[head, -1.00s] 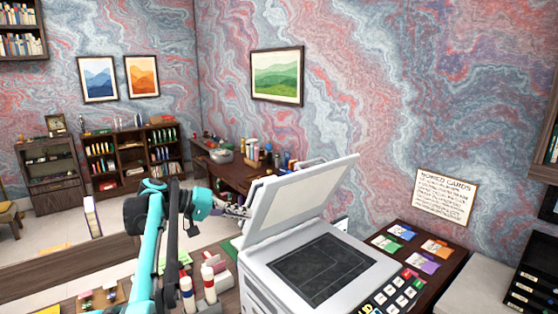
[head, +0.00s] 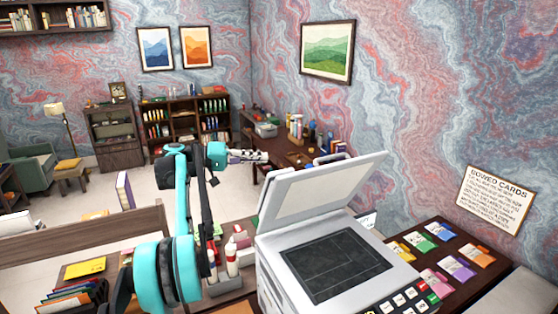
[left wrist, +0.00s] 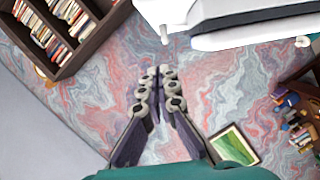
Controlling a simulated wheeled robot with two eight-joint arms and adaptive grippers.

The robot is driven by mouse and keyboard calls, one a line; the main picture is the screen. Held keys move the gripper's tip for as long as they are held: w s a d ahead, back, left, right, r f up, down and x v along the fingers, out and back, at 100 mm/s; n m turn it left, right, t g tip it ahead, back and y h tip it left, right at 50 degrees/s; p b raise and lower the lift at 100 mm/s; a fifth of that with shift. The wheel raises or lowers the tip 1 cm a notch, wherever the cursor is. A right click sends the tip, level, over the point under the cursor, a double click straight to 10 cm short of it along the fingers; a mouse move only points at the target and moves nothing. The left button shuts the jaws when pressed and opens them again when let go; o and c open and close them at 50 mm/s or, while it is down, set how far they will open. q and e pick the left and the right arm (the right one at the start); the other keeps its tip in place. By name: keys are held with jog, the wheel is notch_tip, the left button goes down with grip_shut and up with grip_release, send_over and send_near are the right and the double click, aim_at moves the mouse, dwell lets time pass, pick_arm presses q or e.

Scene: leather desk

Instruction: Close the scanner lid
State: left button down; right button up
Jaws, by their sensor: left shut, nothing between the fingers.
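The white scanner (head: 283,275) stands on the desk with its dark glass bed (head: 335,262) exposed. Its lid (head: 320,190) is raised and tilted open, hinged along the far left side. My left gripper (head: 262,157) is shut and empty, up beside the lid's left side, beyond it in the picture and apart from it. In the left wrist view its fingers (left wrist: 157,74) are together with nothing between them. A white edge, likely the lid (left wrist: 240,28), shows above them. My right gripper is in neither view.
Colored cards (head: 440,232) lie right of the scanner, below a "Bowed Cards" sign (head: 495,199). Glue-like bottles (head: 231,258) in a grey holder stand close to its left. Folders (head: 70,295) are at the lower left.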

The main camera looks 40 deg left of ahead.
pick_arm(q)
jog(key=p+x, duration=0.2)
jog(key=x, duration=0.7)
jog(key=shift+r, duration=0.15)
jog(key=shift+s+d+f+p, duration=0.15)
jog(key=shift+s+d+f, duration=0.25)
jog(key=shift+d, duration=0.2)
jog(key=shift+s+d+f+p, duration=0.15)
jog(key=shift+s+d+f, duration=0.25)
jog(key=shift+d, duration=0.2)
jog(key=shift+s+d+f, duration=0.1)
jog(key=shift+s+d, duration=0.05)
jog(key=shift+d, duration=0.2)
jog(key=shift+f, duration=0.15)
